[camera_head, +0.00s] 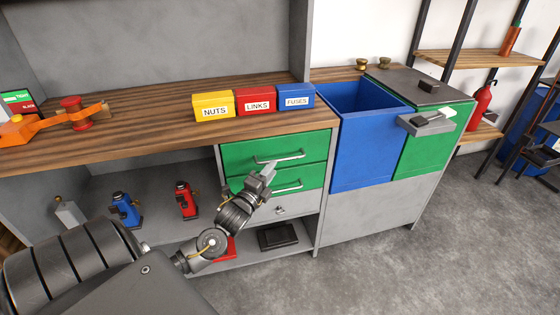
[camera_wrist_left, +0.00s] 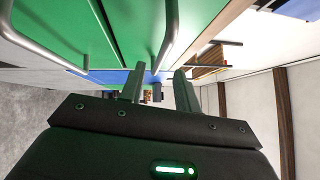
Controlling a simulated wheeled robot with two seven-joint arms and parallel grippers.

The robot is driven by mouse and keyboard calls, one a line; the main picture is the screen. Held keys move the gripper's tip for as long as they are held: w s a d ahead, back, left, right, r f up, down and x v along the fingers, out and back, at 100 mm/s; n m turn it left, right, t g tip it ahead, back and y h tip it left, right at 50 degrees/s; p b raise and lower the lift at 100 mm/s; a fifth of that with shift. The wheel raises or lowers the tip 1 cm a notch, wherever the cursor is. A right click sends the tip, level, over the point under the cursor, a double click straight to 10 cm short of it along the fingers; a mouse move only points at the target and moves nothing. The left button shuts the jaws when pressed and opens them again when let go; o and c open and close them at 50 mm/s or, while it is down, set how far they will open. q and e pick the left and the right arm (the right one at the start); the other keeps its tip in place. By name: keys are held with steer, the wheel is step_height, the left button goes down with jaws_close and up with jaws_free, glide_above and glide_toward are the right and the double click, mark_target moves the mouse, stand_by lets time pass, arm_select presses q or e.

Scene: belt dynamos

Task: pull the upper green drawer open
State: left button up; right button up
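The upper green drawer (camera_head: 240,153) sits under the wooden bench top and looks flush with the cabinet. Its silver bar handle (camera_head: 280,158) also shows in the left wrist view (camera_wrist_left: 169,40). The lower green drawer, with its own handle (camera_head: 290,187), is partly hidden behind my left gripper (camera_head: 268,172). My left gripper is in front of the drawers, just below the upper handle in the head view. In the wrist view its two fingers (camera_wrist_left: 158,88) are apart and empty, with the upper handle's bar running toward the gap between them; I cannot tell the depth. My right gripper is not in view.
A small grey drawer (camera_head: 292,208) lies below the green ones. Yellow, red and blue labelled bins (camera_head: 255,103) stand on the bench top (camera_head: 150,110). An open blue bin (camera_head: 365,150) and a green one (camera_head: 432,145) stand right of the drawers. The floor in front is clear.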

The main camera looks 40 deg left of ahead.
mark_target(280, 160)
arm_select(q)
steer(key=x, duration=0.6)
steer(key=shift+w, duration=0.1)
jaws_close()
